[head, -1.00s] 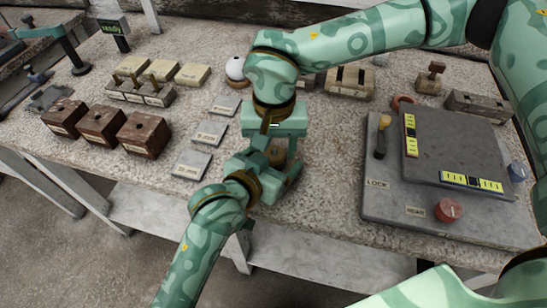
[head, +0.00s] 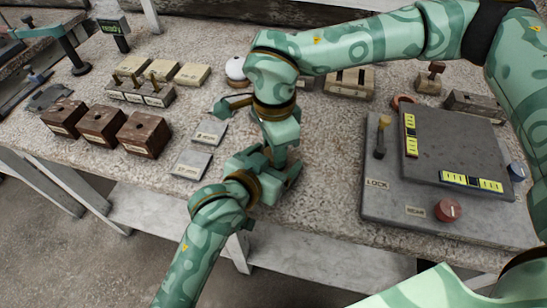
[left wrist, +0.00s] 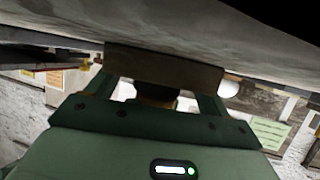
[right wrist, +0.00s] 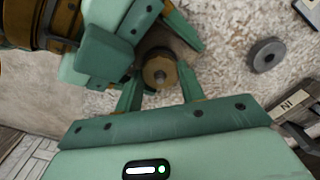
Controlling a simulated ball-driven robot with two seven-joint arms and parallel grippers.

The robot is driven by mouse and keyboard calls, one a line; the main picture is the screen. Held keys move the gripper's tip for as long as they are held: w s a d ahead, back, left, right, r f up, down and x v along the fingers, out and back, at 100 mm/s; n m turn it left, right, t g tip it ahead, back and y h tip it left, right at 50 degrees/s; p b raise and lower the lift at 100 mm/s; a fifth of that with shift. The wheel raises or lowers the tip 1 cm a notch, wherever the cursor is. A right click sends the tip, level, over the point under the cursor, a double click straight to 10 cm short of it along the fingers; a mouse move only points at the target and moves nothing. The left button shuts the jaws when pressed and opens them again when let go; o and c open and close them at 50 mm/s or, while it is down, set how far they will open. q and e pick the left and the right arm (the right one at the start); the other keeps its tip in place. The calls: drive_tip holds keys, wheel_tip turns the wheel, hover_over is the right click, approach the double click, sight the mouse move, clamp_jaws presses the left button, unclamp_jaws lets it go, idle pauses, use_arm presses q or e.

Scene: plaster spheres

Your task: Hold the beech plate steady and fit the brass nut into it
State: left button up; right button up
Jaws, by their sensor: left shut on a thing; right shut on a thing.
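The brass nut (right wrist: 160,72) is a round brass piece with a centre hole, between the fingers of my right gripper (right wrist: 158,92) in the right wrist view. My right gripper is shut on it. The beech plate (left wrist: 150,68) is a brown band across the fingers of my left gripper (left wrist: 155,85), which is shut on it. In the right wrist view, part of the plate (right wrist: 158,38) shows right behind the nut. I cannot tell how far the nut sits in it. In the head view, both grippers meet above the bench, hiding nut and plate.
A grey lock board (head: 390,208) with knobs lies to the right. Dark brown blocks (head: 143,134) and flat grey plates (head: 190,164) lie to the left. A grey ring (right wrist: 267,55) lies on the bench near the grippers. The bench's front edge is close below them.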

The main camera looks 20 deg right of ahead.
drive_tip(key=m, duration=0.3)
drive_tip(key=shift+m, duration=0.4)
drive_tip(key=o, duration=1.1)
drive_tip(key=shift+o, duration=0.2)
drive_tip(key=shift+s+a, duration=0.1)
drive_tip(key=shift+s, duration=0.1)
drive_tip(key=shift+c, duration=1.3)
